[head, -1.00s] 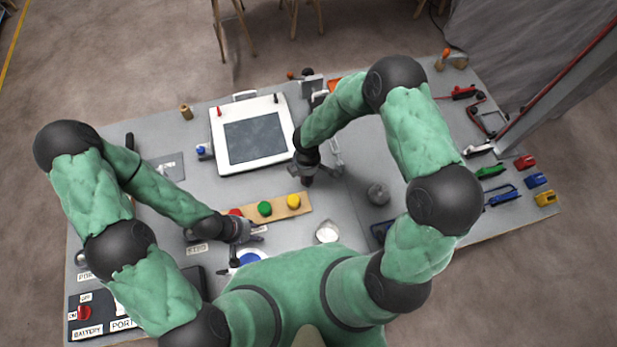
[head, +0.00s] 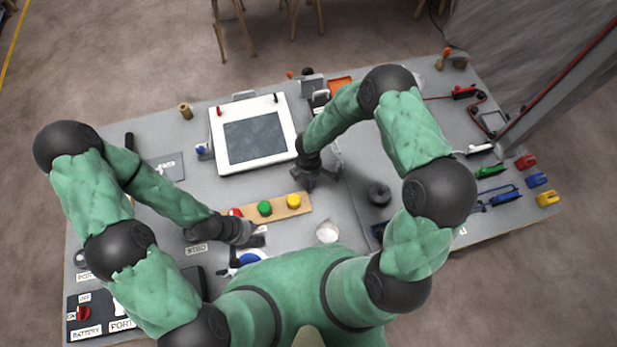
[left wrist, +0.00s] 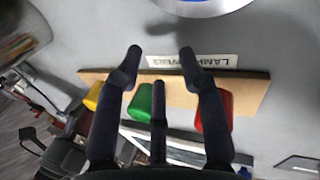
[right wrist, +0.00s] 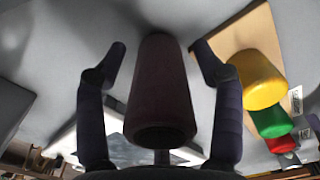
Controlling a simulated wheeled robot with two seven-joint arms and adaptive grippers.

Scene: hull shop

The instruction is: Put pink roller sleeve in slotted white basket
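A dark maroon cylinder (right wrist: 162,88), which may be the pink roller sleeve in shadow, stands between the fingers of my right gripper (right wrist: 160,65) in the right wrist view. The fingers are open, with a gap on each side of it. In the head view my right gripper (head: 312,183) is low over the table, right of the yellow button, and mostly hides the cylinder. My left gripper (head: 250,236) is near the table's front; in the left wrist view (left wrist: 160,55) its fingers are open and empty above the button board. I cannot make out a slotted white basket.
A wooden board (head: 279,209) carries red, green and yellow buttons. A white framed panel (head: 220,160) stands behind it. A small white round item (head: 328,232) and a dark knob-like object (head: 379,193) are nearby. Clamps and coloured blocks (head: 525,161) lie at right.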

